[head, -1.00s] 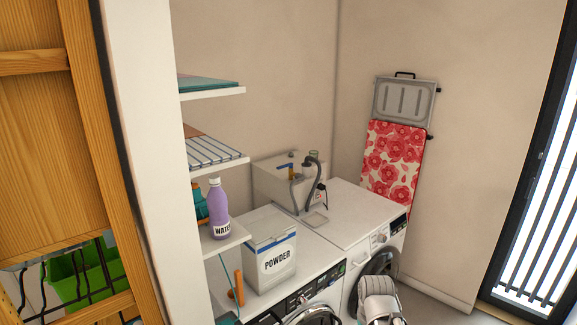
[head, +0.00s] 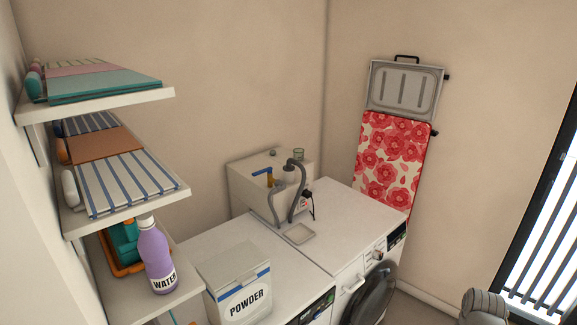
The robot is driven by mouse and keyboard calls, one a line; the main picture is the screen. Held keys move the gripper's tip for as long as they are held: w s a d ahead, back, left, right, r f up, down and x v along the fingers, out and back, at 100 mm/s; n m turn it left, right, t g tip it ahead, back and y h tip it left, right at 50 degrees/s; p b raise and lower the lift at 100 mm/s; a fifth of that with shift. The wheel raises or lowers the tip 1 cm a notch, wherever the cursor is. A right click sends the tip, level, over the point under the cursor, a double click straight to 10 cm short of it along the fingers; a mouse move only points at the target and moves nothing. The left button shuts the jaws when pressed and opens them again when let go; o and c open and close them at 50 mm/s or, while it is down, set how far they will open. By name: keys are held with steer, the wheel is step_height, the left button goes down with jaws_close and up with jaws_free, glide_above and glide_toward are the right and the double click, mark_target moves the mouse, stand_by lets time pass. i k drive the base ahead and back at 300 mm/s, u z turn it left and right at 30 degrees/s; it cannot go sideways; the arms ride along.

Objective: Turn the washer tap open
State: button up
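The washer tap (head: 268,176) shows a blue lever handle on a brass-coloured body. It stands at the beige box (head: 242,187) against the back wall, behind the white machines. Its lever points left in the picture; whether the valve is open or shut cannot be told. Grey hoses (head: 294,190) rise and bend over beside the tap, to its right. My gripper is not in view; only a grey, rounded part of my arm shows at the bottom right edge, well away from the tap.
Two white machines (head: 330,215) stand side by side. A powder box (head: 238,285) sits on the nearer one, a small tray (head: 299,234) near the hoses. Shelves (head: 120,102) with towels and a purple water bottle (head: 156,255) jut out at left. A floral ironing board (head: 390,160) leans at right.

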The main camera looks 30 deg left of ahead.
mark_target(269, 169)
steer(key=u, duration=0.05)
steer(key=i, duration=0.75)
steer(key=u, duration=0.65)
steer(key=i, duration=0.45)
steer(key=u, duration=0.45)
